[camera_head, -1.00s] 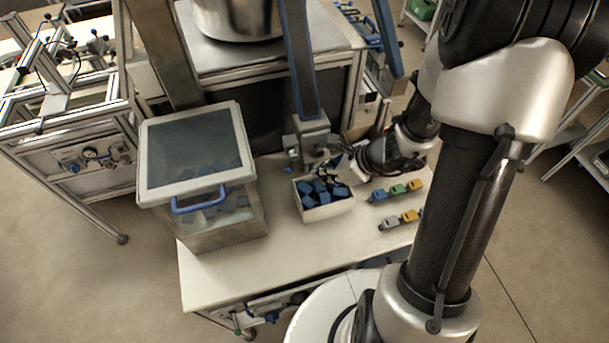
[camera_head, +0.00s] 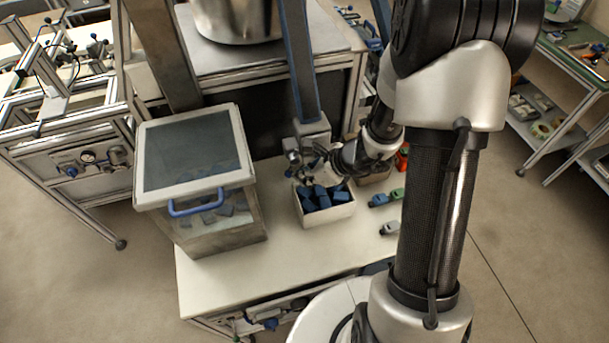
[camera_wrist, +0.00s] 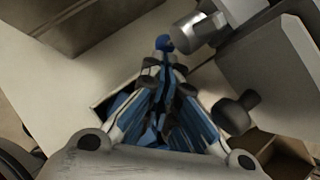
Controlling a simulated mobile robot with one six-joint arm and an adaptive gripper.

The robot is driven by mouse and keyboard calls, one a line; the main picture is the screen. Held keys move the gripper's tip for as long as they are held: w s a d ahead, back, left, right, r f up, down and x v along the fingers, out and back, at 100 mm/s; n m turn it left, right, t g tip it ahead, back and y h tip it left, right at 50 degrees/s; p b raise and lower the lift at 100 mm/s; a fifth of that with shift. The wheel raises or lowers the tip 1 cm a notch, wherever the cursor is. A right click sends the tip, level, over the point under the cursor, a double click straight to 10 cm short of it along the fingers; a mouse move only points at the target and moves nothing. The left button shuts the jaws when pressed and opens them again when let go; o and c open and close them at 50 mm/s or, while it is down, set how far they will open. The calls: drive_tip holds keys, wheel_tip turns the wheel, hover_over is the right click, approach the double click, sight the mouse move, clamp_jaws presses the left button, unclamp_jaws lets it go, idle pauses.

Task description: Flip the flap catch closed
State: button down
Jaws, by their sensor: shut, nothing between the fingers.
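A grey metal block (camera_head: 312,130) sits at the foot of the blue post above the table. It carries a grey cylinder (camera_wrist: 188,32) and a small blue knob (camera_wrist: 163,42) in the wrist view. I cannot make out the flap catch's shape or position for sure; the blue knob may be its end. My gripper (camera_wrist: 163,62) is shut and empty, its fingertips just short of the knob; whether they touch it I cannot tell. In the head view my gripper (camera_head: 318,172) is by the block, above a white box of blue parts, and looks small and dark.
The white box (camera_head: 327,216) of blue parts is below my gripper. A lidded clear bin (camera_head: 215,235) with a blue handle stands left. Small coloured blocks (camera_head: 380,199) lie right, partly behind my arm. The table's front (camera_head: 240,280) is clear.

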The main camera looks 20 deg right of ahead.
drive_tip(key=shift+a+f+m+y+b, duration=0.1)
drive_tip(key=shift+a+m+y+b, duration=0.15)
drive_tip(key=shift+y, duration=0.4)
drive_tip(key=shift+a+f+m+y+b, duration=0.1)
drive_tip(key=shift+a+m+y, duration=0.1)
drive_tip(key=shift+y, duration=0.45)
drive_tip(key=a+y+b, duration=0.1)
drive_tip(key=y, duration=0.1)
drive_tip(key=a+m+t+y+b, duration=0.1)
drive_tip(key=y, duration=0.2)
drive_tip(key=a+m+t+y+b, duration=0.1)
drive_tip(key=y, duration=0.1)
drive_tip(key=shift+r+m, duration=0.25)
drive_tip(key=shift+r, duration=0.1)
idle(0.6)
drive_tip(key=v, duration=1.2)
drive_tip(key=shift+f, duration=0.25)
drive_tip(key=shift+a+r, duration=0.1)
